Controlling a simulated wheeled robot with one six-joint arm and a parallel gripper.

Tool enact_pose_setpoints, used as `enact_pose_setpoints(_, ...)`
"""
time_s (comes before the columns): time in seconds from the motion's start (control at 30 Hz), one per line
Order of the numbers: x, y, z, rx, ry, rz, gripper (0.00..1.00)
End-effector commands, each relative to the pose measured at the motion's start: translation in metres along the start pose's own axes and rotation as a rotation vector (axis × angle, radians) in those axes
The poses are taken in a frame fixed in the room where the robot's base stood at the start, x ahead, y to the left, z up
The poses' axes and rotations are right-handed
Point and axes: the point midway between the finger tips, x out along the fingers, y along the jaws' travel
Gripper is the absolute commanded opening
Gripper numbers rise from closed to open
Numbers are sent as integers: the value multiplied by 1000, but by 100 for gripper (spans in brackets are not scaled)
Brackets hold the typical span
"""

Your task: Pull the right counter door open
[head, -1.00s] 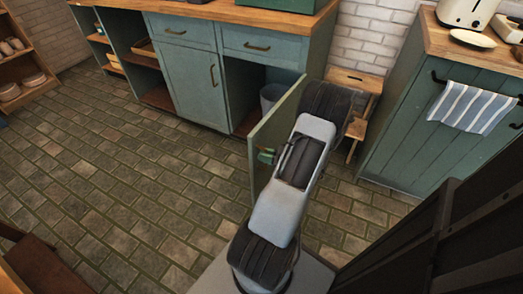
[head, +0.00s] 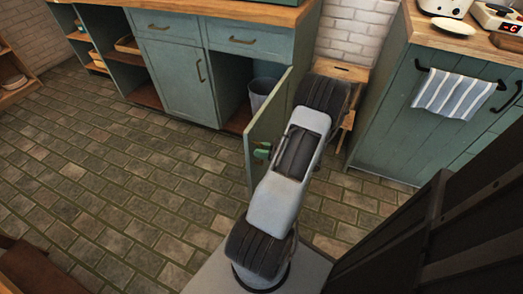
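The right counter door (head: 262,131) of the teal counter (head: 198,98) stands swung out from the cabinet front, seen nearly edge-on. The cabinet interior behind it is uncovered, with a grey bin (head: 262,92) inside. A small green piece with a brass-coloured part (head: 262,151) shows on the door's left side; I cannot tell what it is. My arm reaches up to the door's right side and covers part of it. My gripper is hidden behind the arm and door, so its hold on the door cannot be seen.
A wooden stool (head: 342,72) stands right of the counter. A second teal cabinet with a striped towel (head: 455,93) is at the right. Brick floor (head: 130,180) is clear at left.

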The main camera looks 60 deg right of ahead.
Motion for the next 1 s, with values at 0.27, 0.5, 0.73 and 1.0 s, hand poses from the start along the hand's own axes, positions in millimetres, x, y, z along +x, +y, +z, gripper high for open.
enact_pose_setpoints(0.27,-24,1,-1,0,0,8,22)
enact_pose_setpoints(0.5,-74,1,-1,-2,-1,7,22)
enact_pose_setpoints(0.73,-114,0,-1,0,0,3,22)
enact_pose_setpoints(1.0,-136,0,0,1,1,1,22)
